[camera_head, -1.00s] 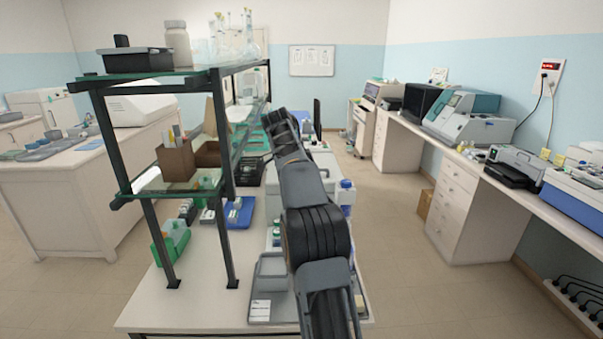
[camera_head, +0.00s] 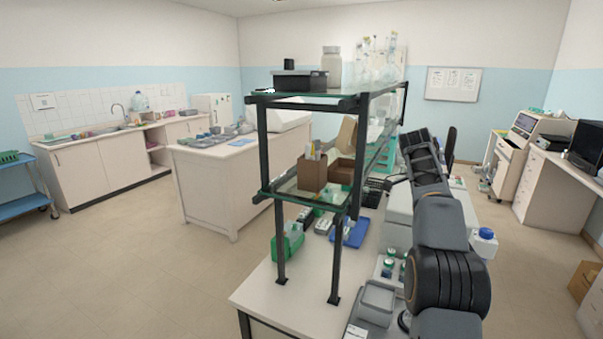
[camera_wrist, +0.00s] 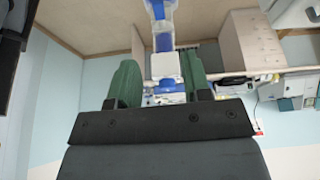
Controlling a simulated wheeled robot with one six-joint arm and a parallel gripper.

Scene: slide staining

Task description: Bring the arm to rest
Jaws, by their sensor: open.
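My arm (camera_head: 430,215) reaches away over the right part of the bench (camera_head: 290,295) in the head view, bent and raised above the things there. Its far end is hard to make out in that view. In the wrist view my gripper (camera_wrist: 160,78) shows two green fingers standing apart. No object is clearly held between them. A blue-and-clear object (camera_wrist: 163,45) shows beyond the gap; I cannot tell how far away it is. The wrist picture looks upside down, with floor at the top.
A glass shelf rack (camera_head: 305,104) with bottles and glassware stands left of my arm. A blue-capped bottle (camera_head: 484,246) is close on its right.

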